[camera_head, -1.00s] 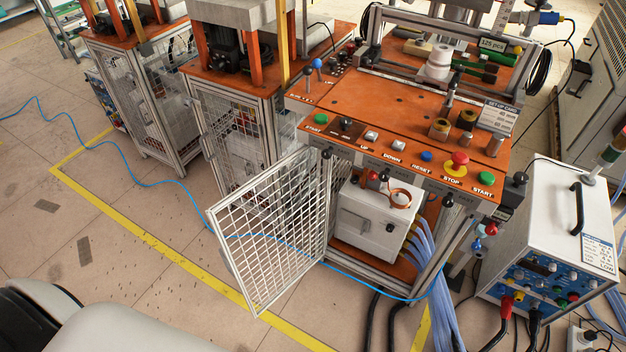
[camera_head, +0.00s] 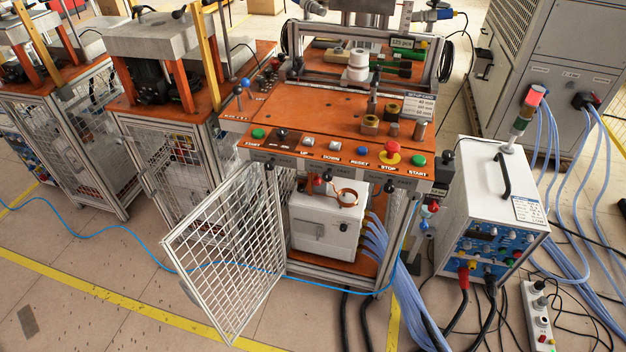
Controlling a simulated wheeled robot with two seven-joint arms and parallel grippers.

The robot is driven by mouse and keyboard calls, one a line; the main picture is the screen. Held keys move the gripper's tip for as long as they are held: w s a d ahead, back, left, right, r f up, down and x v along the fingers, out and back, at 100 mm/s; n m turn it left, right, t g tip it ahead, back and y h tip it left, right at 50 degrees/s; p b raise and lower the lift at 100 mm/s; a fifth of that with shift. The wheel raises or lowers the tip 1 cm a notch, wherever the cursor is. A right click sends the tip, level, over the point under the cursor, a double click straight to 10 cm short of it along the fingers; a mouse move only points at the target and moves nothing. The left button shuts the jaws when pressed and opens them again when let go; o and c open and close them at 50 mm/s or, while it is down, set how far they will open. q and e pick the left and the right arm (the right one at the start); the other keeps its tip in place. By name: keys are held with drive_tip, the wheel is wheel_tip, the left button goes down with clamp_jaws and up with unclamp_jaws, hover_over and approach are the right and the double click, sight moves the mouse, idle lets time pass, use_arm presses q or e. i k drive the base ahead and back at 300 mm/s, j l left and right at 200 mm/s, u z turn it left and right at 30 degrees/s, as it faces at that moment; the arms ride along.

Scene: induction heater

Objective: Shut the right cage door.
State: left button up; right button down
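The cage door (camera_head: 228,262) is a light metal frame with white wire mesh. It stands open, swung out to the front left of the orange-topped machine (camera_head: 330,112). Its hinged side is by the machine's left front post, and its free edge points toward the lower left. The opening shows a white box (camera_head: 325,222) with a copper coil on top. Another mesh panel of the cage shows behind the door. Neither of my grippers is in view.
A blue cable (camera_head: 150,238) runs across the floor and passes by the door and the machine's foot. A white power unit (camera_head: 490,210) with thick cables stands to the right. A power strip (camera_head: 538,315) lies at lower right. Bare floor with yellow tape (camera_head: 110,305) lies in front.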

sight(189, 288)
drive_tip(key=j+z, duration=0.1)
drive_tip(key=z, duration=0.25)
drive_tip(key=j+z, duration=0.15)
drive_tip(key=z, duration=0.2)
drive_tip(key=j+z, duration=0.15)
drive_tip(key=j, duration=0.25)
drive_tip(key=j+z, duration=0.15)
drive_tip(key=j, duration=0.3)
drive_tip(key=k+j+z, duration=0.15)
drive_tip(key=j, duration=0.25)
drive_tip(key=j+z, duration=0.2)
drive_tip(key=j, duration=0.2)
drive_tip(key=k+j+z, duration=0.15)
drive_tip(key=j, duration=0.2)
drive_tip(key=k+j, duration=0.2)
drive_tip(key=j, duration=0.15)
drive_tip(key=k+j, duration=0.25)
drive_tip(key=j, duration=0.15)
drive_tip(key=k+j, duration=0.2)
drive_tip(key=j, duration=0.15)
drive_tip(key=k, duration=0.35)
